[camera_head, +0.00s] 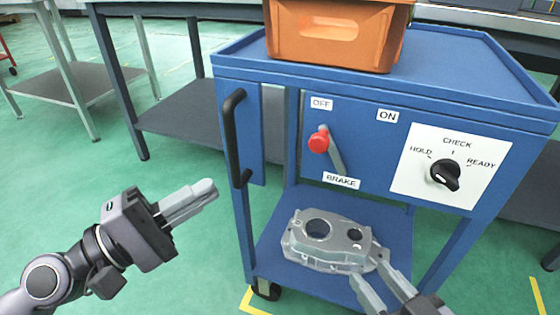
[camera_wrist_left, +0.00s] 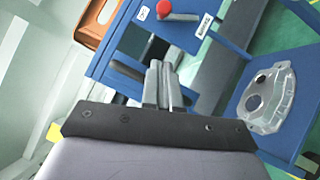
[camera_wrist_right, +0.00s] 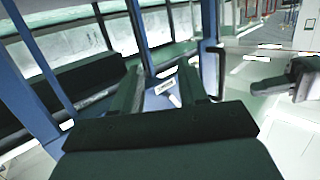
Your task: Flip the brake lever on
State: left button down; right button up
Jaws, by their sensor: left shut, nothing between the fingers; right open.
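The brake lever, a grey rod with a red knob (camera_head: 319,142), is on the blue cart's front panel (camera_head: 375,150). It leans left, its knob just below the OFF label (camera_head: 321,103); the ON label (camera_head: 387,116) is to the right, and the BRAKE label (camera_head: 341,181) is below. The red knob also shows at the top of the left wrist view (camera_wrist_left: 164,6). My left gripper (camera_head: 208,188) is shut and empty, left of the cart and apart from the lever. My right gripper (camera_head: 368,268) is open, low before the cart, below the lever.
A grey metal casting (camera_head: 330,240) lies on the cart's lower shelf, close behind my right fingers. A black vertical handle (camera_head: 234,140) stands between my left gripper and the lever. A rotary switch (camera_head: 445,174) is right of the lever. An orange crate (camera_head: 335,38) sits on top.

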pick_arm(q)
jog(key=shift+d, duration=0.1)
dwell(0.3)
jog(key=s+d+r+p+x, duration=0.1)
jog(key=p+x, duration=0.5)
jog(key=x, duration=0.6)
jog(key=shift+s+d+p, duration=0.35)
jog(key=shift+d+p, duration=0.05)
jog(key=shift+d, duration=0.05)
pick_arm(e)
jog(key=shift+w+a+m+g+y, duration=0.15)
jog(key=shift+a+m+g+y, duration=0.2)
jog(key=shift+a, duration=0.3)
jog(key=shift+w+a+m+g+y, duration=0.1)
jog(key=shift+w+a+m+g, duration=0.15)
jog(key=shift+a+g, duration=0.35)
jog(key=shift+w+a+m+g+y, duration=0.1)
jog(key=shift+a+m+g+y, duration=0.15)
jog(key=shift+a+m+g, duration=0.3)
jog(key=shift+a, duration=0.1)
jog(key=shift+r, duration=0.2)
